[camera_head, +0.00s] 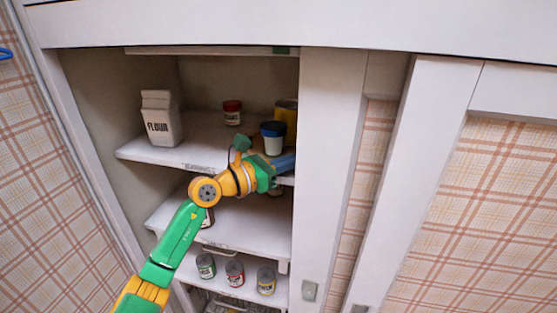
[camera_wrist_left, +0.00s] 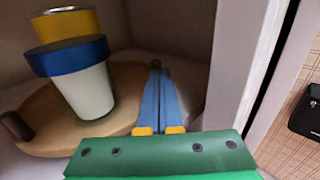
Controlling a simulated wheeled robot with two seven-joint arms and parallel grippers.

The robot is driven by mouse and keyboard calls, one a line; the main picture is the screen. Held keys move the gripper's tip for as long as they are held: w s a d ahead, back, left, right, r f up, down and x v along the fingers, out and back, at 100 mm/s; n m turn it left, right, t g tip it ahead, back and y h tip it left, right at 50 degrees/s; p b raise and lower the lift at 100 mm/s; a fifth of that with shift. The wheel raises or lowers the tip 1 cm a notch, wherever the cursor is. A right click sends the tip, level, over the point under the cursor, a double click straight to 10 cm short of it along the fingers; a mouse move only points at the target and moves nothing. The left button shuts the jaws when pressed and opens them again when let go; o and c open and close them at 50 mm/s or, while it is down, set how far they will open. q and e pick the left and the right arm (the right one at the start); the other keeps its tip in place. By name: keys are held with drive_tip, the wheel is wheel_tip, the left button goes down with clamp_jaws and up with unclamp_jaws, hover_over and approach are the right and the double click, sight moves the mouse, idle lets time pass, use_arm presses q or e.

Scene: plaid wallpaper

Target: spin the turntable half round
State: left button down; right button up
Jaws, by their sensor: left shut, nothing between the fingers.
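The turntable (camera_wrist_left: 125,108) is a round light-wood disc on the cupboard shelf, with a dark brown peg (camera_wrist_left: 15,127) at its left edge in the left wrist view. A white jar with a blue lid (camera_wrist_left: 88,85) and a yellow can (camera_wrist_left: 68,24) stand on it; the jar (camera_head: 272,138) and can (camera_head: 287,112) also show in the head view. My left gripper (camera_wrist_left: 157,72) is shut and empty, its blue fingers together over the disc's right part, right of the jar. In the head view the gripper (camera_head: 287,162) reaches in beside the right cupboard wall. I cannot tell whether the fingers touch the disc.
A flour carton (camera_head: 161,118) and a red-lidded jar (camera_head: 232,113) stand on the same shelf, left of the turntable. Several small cans, one of them red-labelled (camera_head: 235,273), stand on a lower shelf. The white cupboard post (camera_head: 325,180) is close on the gripper's right.

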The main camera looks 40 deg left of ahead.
use_arm(q)
drive_tip(key=shift+w+d, duration=0.2)
drive_tip(key=shift+d, duration=0.1)
idle(0.4)
